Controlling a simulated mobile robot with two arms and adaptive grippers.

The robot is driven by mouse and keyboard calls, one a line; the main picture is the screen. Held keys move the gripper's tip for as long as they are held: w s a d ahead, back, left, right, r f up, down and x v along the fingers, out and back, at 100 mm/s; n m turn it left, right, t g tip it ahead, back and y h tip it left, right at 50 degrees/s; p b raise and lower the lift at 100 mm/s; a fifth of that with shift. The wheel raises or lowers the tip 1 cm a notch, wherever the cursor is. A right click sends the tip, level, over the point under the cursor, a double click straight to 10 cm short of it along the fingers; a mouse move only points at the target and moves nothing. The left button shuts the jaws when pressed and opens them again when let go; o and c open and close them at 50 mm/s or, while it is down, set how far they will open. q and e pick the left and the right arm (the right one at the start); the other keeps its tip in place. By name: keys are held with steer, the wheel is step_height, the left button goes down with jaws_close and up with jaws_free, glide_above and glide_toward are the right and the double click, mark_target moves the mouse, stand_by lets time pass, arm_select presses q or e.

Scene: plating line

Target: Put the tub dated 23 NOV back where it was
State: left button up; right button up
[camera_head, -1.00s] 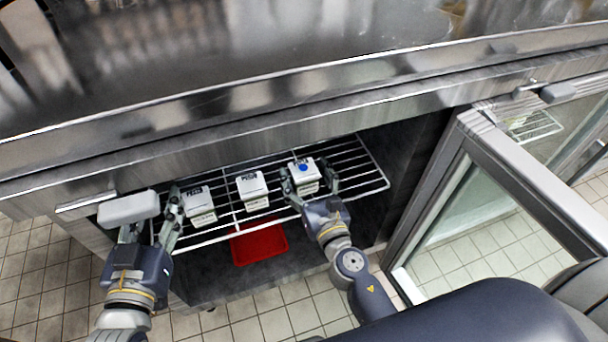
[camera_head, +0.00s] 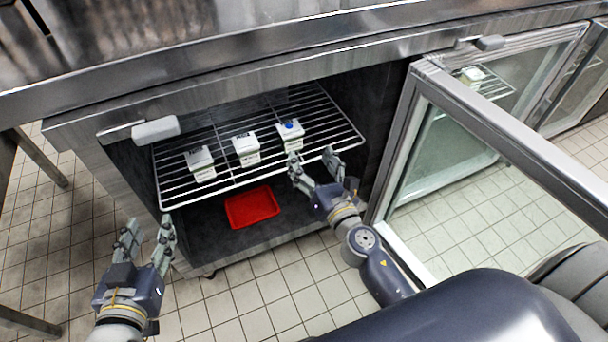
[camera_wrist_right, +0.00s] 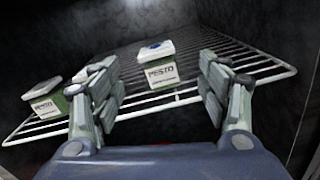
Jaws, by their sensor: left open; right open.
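Three white-lidded tubs stand in a row on the wire shelf (camera_head: 320,112) inside the open fridge: a left tub (camera_head: 200,163), a middle tub (camera_head: 246,149) and a right tub (camera_head: 291,136) with a blue dot on its lid. In the right wrist view, the blue-dotted tub (camera_wrist_right: 157,68) has a label reading PESTO; no date is legible on any tub. My right gripper (camera_head: 314,168) is open and empty at the shelf's front edge, just in front of the blue-dotted tub. My left gripper (camera_head: 148,232) is open and empty, outside the fridge at lower left.
A red tray (camera_head: 252,206) lies on the fridge floor below the shelf. The glass door (camera_head: 500,150) stands open on the right, beside my right arm. The steel counter (camera_head: 230,45) overhangs the shelf. Bare shelf wire lies right of the tubs.

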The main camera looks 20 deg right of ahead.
steer(key=s+a+r+m+g+y, duration=0.1)
steer(key=s+a+r+m, duration=0.1)
steer(key=m, duration=0.8)
steer(key=s+a+r+m+g, duration=0.1)
steer(key=s+m, duration=0.4)
steer(key=m, duration=0.5)
steer(key=s+a+r+m+g+y, duration=0.1)
steer(key=s+a+r+m+g, duration=0.1)
steer(key=m, duration=0.9)
steer(key=shift+s+a+r+y, duration=0.3)
steer(key=shift+s+a+r, duration=0.2)
steer(key=shift+s+a, duration=0.25)
